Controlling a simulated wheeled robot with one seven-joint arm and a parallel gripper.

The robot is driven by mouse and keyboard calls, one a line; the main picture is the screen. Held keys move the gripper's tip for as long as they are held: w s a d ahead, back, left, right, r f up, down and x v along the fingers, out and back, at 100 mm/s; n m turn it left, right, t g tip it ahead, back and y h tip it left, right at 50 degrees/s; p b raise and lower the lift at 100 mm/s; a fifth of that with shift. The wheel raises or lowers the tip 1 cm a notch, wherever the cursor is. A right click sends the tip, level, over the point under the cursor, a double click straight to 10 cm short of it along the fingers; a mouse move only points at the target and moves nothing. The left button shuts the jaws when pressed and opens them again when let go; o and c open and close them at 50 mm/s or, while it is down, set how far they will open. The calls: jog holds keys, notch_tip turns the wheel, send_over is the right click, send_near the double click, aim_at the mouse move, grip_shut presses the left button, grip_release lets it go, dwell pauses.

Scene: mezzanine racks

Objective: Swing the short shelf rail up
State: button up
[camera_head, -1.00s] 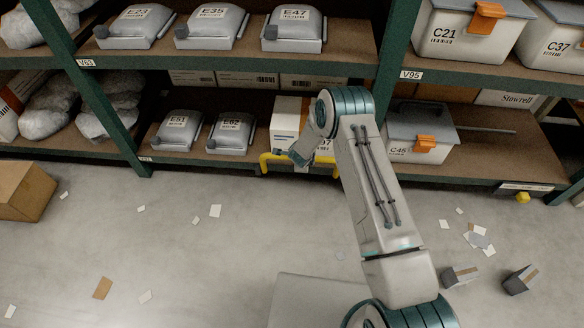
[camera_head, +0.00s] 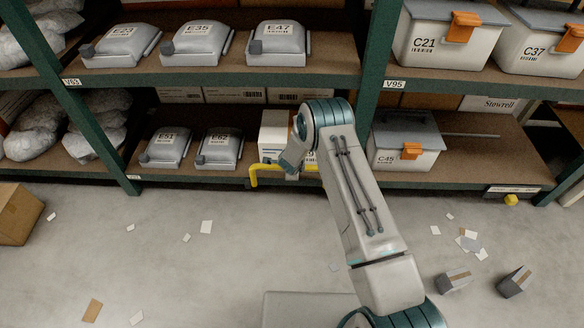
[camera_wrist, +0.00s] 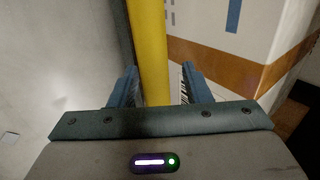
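The short shelf rail (camera_head: 268,167) is a yellow bar with a bent left end, at the front edge of the lower shelf in the head view. Part of it is hidden behind my gripper (camera_head: 291,166). In the wrist view the yellow rail (camera_wrist: 152,45) runs lengthwise between the two fingers of my gripper (camera_wrist: 159,85). The fingers stand apart on either side of it, with a visible gap at the right finger. Contact at the left finger is hard to judge. In the head view, the rail's bent end hangs downward.
A white carton with a brown band (camera_wrist: 225,60) stands close behind the rail. Grey bins E62 (camera_head: 219,148) and C45 (camera_head: 402,150) sit on the same shelf. The floor in front has paper scraps and small boxes (camera_head: 514,281).

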jog(key=shift+s+a, duration=0.1)
jog(key=shift+s+r, duration=0.1)
jog(key=p+v, duration=0.3)
jog(key=v, duration=1)
jog(key=shift+r+p, duration=0.3)
jog(key=shift+p, duration=0.1)
